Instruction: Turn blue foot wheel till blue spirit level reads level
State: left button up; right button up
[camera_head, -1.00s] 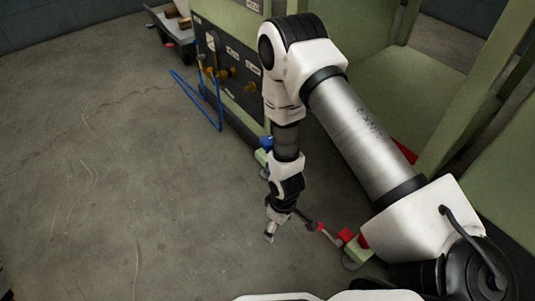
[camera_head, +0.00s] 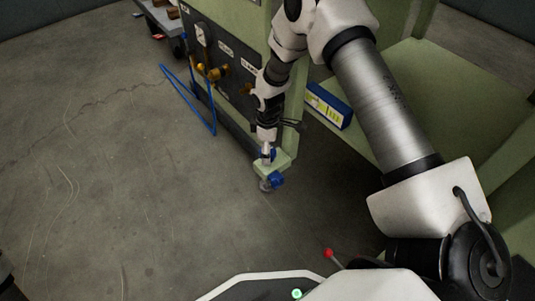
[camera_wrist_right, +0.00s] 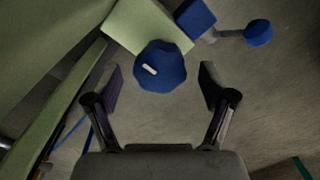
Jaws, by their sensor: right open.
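The blue foot wheel (camera_wrist_right: 160,67) is faceted, with a short white mark, and sits at the edge of a pale green foot plate (camera_wrist_right: 146,22) in the right wrist view. My right gripper (camera_wrist_right: 160,80) is open, its two fingers spread on either side of the wheel, not visibly touching it. In the head view my right gripper (camera_head: 267,150) points down at the machine's front foot and mostly hides the wheel. I cannot make out a blue spirit level or its bubble.
A blue block (camera_wrist_right: 195,17) and a blue ball-ended lever (camera_wrist_right: 258,32) are close beside the wheel. A blue, white and yellow box (camera_head: 328,104) lies behind. Floor at left is clear.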

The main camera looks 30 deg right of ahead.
jog(key=shift+f, duration=0.6)
pick_arm(q)
jog(key=shift+w+f, duration=0.2)
jog(key=shift+f, duration=0.2)
pick_arm(e)
jog(key=c, duration=1.2)
jog(key=shift+o, duration=0.2)
jog(key=shift+r, duration=0.1)
pick_arm(q)
jog(key=shift+r, duration=0.1)
